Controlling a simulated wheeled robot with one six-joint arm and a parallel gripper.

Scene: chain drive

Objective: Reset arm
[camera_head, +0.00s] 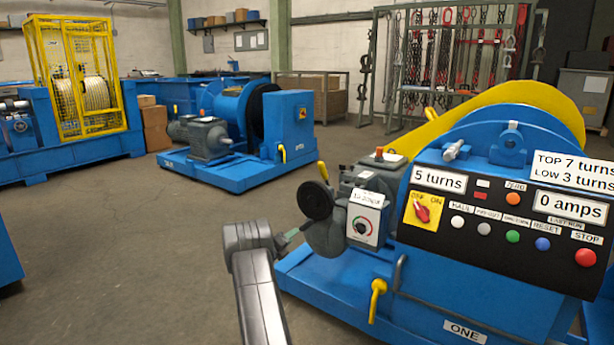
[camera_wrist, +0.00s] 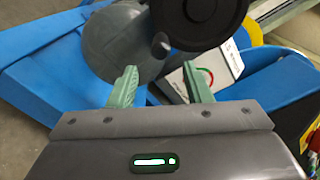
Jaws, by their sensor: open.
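My arm reaches in from the bottom of the head view, and my gripper (camera_head: 299,229) is beside the blue machine marked ONE (camera_head: 330,285). In the wrist view my gripper (camera_wrist: 161,88) shows two green fingers spread apart, with nothing visible between them. A black handwheel (camera_head: 316,200) with a small knob is just beyond the fingers; it also shows at the top of the wrist view (camera_wrist: 205,18). A grey rounded housing (camera_wrist: 112,45) lies behind it. Whether a finger touches the machine I cannot tell.
The control panel (camera_head: 480,250) reads 5 turns and 0 amps. A white dial box (camera_head: 365,218) and a yellow lever (camera_head: 377,298) are right of my gripper. Another blue machine (camera_head: 245,160) and a yellow cage (camera_head: 75,75) stand behind.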

